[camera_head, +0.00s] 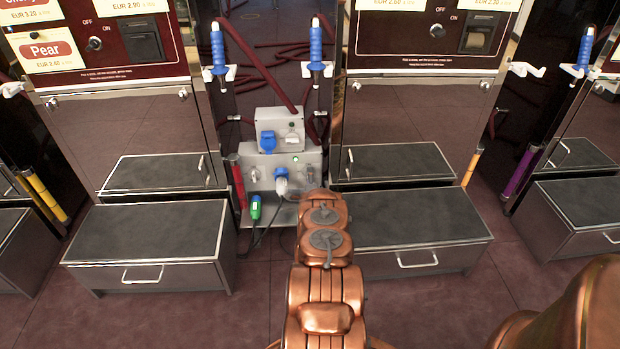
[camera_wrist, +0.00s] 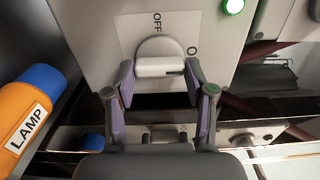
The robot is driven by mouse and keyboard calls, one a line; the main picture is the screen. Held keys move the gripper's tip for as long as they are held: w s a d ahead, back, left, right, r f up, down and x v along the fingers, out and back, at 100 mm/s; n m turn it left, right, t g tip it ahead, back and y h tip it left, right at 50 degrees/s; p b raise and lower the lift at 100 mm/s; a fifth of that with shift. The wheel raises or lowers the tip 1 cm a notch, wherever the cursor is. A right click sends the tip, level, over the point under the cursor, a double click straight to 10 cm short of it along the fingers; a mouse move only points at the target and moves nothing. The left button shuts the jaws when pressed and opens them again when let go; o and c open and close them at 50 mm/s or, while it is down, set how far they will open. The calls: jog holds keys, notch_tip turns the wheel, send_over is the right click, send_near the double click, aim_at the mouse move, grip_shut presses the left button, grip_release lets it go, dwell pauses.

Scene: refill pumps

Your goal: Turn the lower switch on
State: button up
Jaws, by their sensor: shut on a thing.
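In the wrist view, a white rotary switch (camera_wrist: 160,67) sits on a grey box (camera_wrist: 90,20) with a white label. "OFF" is printed sideways above the knob and an "O" shows at its right. The knob's bar lies crosswise in the picture. My gripper (camera_wrist: 160,72) is shut on the knob, one finger at each end of the bar. In the head view, a lower grey box (camera_head: 262,165) stands under a smaller upper grey box (camera_head: 262,120), between the dispensers. My arm hides my gripper there. I cannot tell from the pictures which box is gripped.
A green light (camera_wrist: 233,6) glows near the switch. An orange cylinder labelled LAMP (camera_wrist: 28,118) is at the left. In the head view, blue sockets, a green plug (camera_head: 255,207) and cables are near the boxes. Dark-topped steps (camera_head: 150,240) flank them.

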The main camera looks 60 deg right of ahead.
dwell(0.4)
jog(key=o, duration=1.2)
jog(key=shift+c, duration=0.2)
jog(key=shift+a, duration=0.1)
jog(key=v, duration=1.2)
jog(key=shift+s, duration=0.1)
